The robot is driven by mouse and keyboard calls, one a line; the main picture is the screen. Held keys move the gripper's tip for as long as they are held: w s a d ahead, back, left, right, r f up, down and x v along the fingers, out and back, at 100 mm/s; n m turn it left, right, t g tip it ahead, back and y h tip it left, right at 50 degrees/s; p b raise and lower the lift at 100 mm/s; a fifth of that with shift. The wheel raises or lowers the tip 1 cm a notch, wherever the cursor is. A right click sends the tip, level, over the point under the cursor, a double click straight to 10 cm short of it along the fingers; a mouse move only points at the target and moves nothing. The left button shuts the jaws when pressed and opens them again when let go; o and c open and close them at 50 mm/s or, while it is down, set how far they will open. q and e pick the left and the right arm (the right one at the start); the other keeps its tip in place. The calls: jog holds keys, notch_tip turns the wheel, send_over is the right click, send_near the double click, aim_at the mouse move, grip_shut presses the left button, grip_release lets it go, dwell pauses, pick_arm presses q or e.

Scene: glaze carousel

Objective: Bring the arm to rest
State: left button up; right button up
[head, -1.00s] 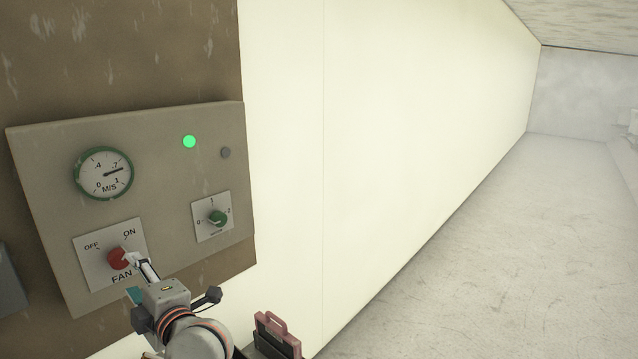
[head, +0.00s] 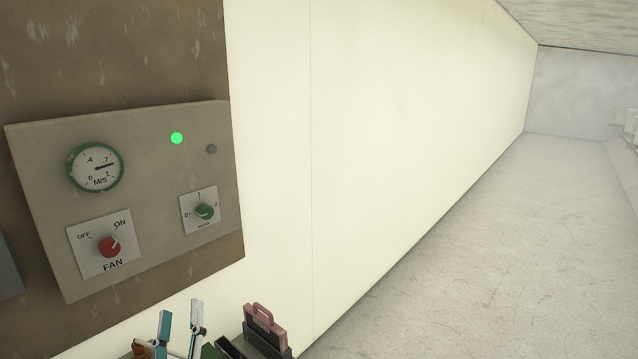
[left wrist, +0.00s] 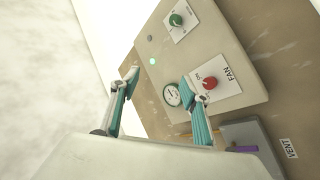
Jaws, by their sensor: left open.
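My left gripper (head: 181,308) is at the bottom of the head view, below the control panel (head: 150,175), with its two teal-and-grey fingers spread and nothing between them. In the left wrist view its fingers (left wrist: 166,86) are apart in front of the panel and touch nothing visible. The red FAN knob (head: 109,247) has its white pointer toward ON. The green knob (head: 205,212) seems to point toward 0. A green lamp (head: 176,138) is lit. The gauge (head: 96,167) needle is near .7. My right gripper is out of view.
A dark box with a pink handled part (head: 263,322) stands just right of my left gripper. A bright pale wall (head: 380,120) runs right of the panel. The pale floor (head: 480,250) at right is clear. The left wrist view shows a VENT label (left wrist: 288,148) beside a grey box (left wrist: 250,139).

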pick_arm(q)
jog(key=s+d+f+m+g+h, duration=0.3)
jog(key=s+d+f+m+h, duration=0.15)
jog(key=f, duration=0.65)
jog(key=s+d+f+m+g+h, duration=0.3)
jog(key=s+f+m+h, duration=0.15)
jog(key=f, duration=0.65)
jog(key=s+a+f+m+g+y, duration=0.1)
jog(key=s+f+g, duration=0.2)
jog(key=s+f, duration=0.3)
jog(key=s+a+f+m+g+y, duration=0.1)
jog(key=s+a+f+m+g, duration=0.1)
jog(key=s+f, duration=0.3)
notch_tip(320, 180, down, 4)
jog(key=shift+s+a+r+g, duration=0.1)
jog(key=shift+s+a+g, duration=0.25)
jog(key=shift+g, duration=0.25)
